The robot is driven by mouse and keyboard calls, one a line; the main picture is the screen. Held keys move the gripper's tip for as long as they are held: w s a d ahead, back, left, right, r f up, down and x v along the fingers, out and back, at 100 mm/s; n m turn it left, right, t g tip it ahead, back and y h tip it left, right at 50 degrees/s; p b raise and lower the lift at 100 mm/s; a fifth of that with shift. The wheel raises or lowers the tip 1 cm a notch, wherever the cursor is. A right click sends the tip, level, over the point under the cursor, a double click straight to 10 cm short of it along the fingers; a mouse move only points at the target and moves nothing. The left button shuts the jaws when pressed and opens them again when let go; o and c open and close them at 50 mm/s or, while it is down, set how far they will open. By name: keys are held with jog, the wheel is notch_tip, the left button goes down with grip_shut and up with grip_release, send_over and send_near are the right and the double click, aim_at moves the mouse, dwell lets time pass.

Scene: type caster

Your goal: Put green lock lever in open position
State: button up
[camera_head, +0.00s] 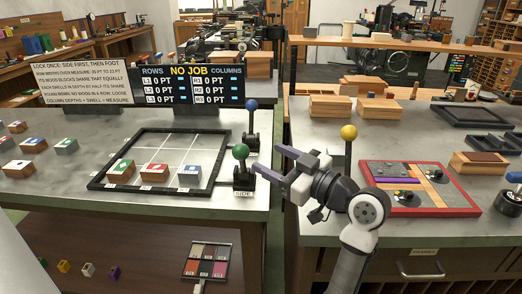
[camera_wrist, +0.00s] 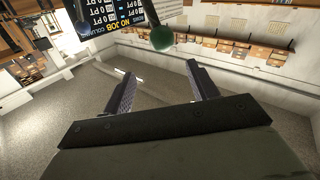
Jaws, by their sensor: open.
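The green lock lever has a green ball knob (camera_head: 240,151) on a dark shaft, standing nearly upright on a black base labelled SIDE. It is at the right front corner of the black frame (camera_head: 93,184) on the left table. My gripper (camera_head: 267,158) is just right of the green knob, its fingers spread and pointing left toward it. Nothing is between the fingers. In the wrist view the green knob (camera_wrist: 161,38) shows beyond my open fingertips (camera_wrist: 157,74), apart from them.
A blue-knobbed lever (camera_head: 251,104) stands behind the green one. A yellow-knobbed lever (camera_head: 349,132) stands on the right table, close behind my gripper. Several type blocks sit in and beside the frame. A black sign (camera_head: 192,85) reads NO JOB. A gap separates the tables.

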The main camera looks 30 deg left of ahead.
aim_at(236, 148)
jog(key=shift+n+g, duration=0.4)
jog(key=shift+g, duration=0.1)
jog(key=a+p, duration=0.1)
jog(key=a, duration=0.2)
jog(key=a+f+p, duration=0.1)
jog(key=a, duration=0.3)
jog(key=a+p, duration=0.1)
jog(key=a, duration=0.3)
jog(key=shift+w+a+f+p, duration=0.2)
jog(key=shift+w+a+p, duration=0.05)
jog(key=shift+w+p, duration=0.15)
grip_shut()
